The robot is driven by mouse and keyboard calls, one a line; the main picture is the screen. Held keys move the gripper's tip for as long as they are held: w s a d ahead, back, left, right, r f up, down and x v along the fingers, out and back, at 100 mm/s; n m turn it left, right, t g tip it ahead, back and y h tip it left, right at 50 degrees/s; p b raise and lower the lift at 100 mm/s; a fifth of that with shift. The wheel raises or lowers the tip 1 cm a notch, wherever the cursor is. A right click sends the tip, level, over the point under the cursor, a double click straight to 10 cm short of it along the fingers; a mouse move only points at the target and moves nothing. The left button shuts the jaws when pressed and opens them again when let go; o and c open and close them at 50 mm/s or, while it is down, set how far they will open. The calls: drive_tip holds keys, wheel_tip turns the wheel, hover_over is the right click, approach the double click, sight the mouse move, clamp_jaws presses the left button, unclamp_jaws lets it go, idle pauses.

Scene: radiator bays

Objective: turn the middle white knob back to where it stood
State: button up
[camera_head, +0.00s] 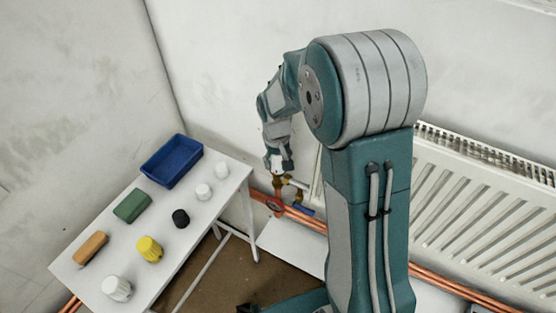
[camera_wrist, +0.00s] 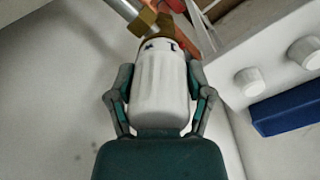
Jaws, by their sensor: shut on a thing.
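A white ribbed knob (camera_wrist: 160,90) sits between the two fingers of my gripper (camera_wrist: 160,75) in the wrist view. Its far end, with small dark marks, meets a brass valve fitting (camera_wrist: 152,22). My gripper is shut on the knob, one finger on each side. In the head view my gripper (camera_head: 278,165) is at the wall beside the radiator, just above the brass fitting (camera_head: 281,186). The knob is small and mostly hidden there. I cannot tell the knob's turn angle.
A white table (camera_head: 143,221) at left bears a blue tray (camera_head: 172,161), a green block (camera_head: 132,205), a yellow knob (camera_head: 149,249), a black knob (camera_head: 180,218) and several other things. Copper pipes (camera_head: 306,219) run low along the wall. A radiator (camera_head: 490,210) stands at right.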

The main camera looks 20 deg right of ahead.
drive_tip(key=shift+w+n, duration=0.1)
drive_tip(key=shift+n, duration=1.9)
drive_tip(key=o, duration=1.1)
drive_tip(key=shift+o, duration=0.2)
drive_tip(key=shift+a, duration=0.15)
drive_tip(key=r, duration=1.1)
drive_tip(key=shift+a+r, duration=0.2)
drive_tip(key=shift+r, duration=0.2)
